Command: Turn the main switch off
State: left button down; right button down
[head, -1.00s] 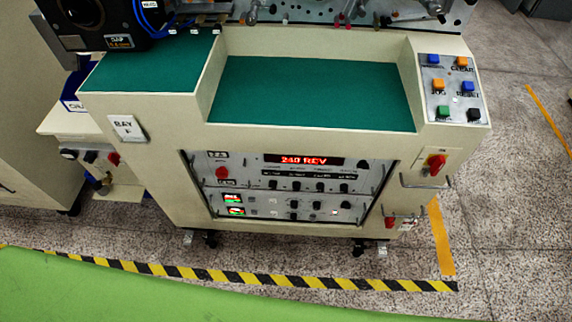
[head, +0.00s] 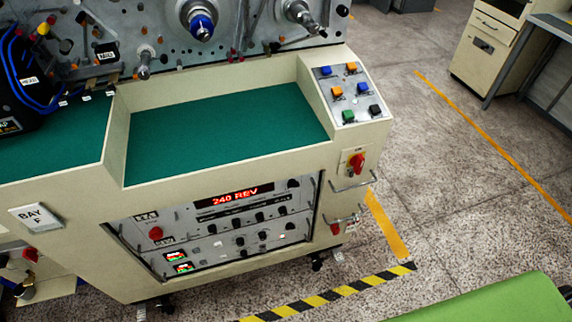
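A red rotary switch (head: 356,164) sits on a small pale plate on the right end of the cream machine's front face. It is above a metal handle and below the button panel. The small lettering around it is too blurred to read, so its setting is unclear. A lit red display (head: 235,195) on the rack below the green worktop reads 240 REV. Neither of my grippers is in view.
The button panel (head: 348,94) has several coloured buttons. Another red knob (head: 155,233) is on the rack. Metal handles (head: 356,181) stick out below the rotary switch. Speckled floor (head: 450,190) is open to the right.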

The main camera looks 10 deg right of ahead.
aim_at(358, 162)
jog(key=l+u, duration=0.1)
jog(key=l, duration=1.55)
jog(key=i, duration=0.05)
